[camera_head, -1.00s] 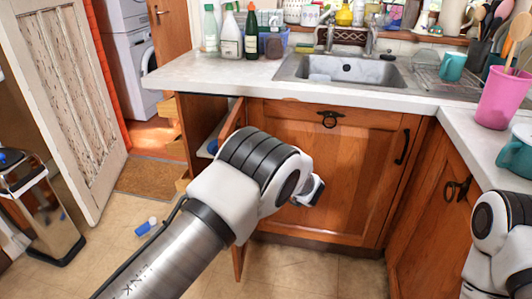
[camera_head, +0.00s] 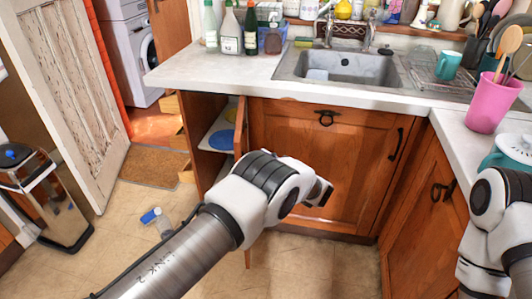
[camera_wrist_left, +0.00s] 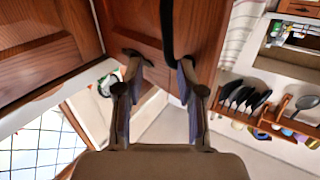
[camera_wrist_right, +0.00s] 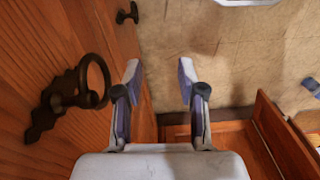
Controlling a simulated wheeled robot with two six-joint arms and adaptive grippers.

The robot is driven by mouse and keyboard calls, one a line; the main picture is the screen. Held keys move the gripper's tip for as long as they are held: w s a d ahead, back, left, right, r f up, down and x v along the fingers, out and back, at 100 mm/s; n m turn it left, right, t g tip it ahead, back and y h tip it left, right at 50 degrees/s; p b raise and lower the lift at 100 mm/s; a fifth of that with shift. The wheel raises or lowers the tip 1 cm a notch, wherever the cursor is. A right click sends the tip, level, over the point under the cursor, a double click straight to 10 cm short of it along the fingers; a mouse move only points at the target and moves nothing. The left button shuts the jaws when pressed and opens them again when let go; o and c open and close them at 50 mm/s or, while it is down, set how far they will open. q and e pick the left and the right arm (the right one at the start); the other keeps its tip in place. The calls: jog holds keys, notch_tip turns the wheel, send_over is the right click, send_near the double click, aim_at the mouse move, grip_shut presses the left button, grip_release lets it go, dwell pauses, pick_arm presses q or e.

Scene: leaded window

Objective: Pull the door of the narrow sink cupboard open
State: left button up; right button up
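The narrow sink cupboard (camera_head: 205,110) is left of the sink's wide door (camera_head: 320,150). Its door (camera_head: 241,125) stands swung outward, seen nearly edge-on, with a shelf (camera_head: 218,128) and a blue item (camera_head: 221,140) showing inside. My left arm crosses in front of the door's lower part, and its fingers are hidden in the head view. In the left wrist view my left gripper (camera_wrist_left: 158,75) has its fingers apart, with a dark curved bar (camera_wrist_left: 167,25) beside a wooden panel at its fingertips; contact is unclear. My right gripper (camera_wrist_right: 159,70) is open and empty, near a dark ring handle (camera_wrist_right: 95,85).
The counter and sink (camera_head: 345,68) stand above. A blue-capped bottle (camera_head: 164,225) lies on the floor left of my arm. A metal bin (camera_head: 45,205) and an open white door (camera_head: 70,100) stand at left. The floor between the bin and cupboard is otherwise mostly clear.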

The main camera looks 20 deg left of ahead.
pick_arm(q)
jog(key=shift+d+p, duration=0.65)
jog(key=shift+p, duration=0.4)
jog(key=shift+w, duration=0.1)
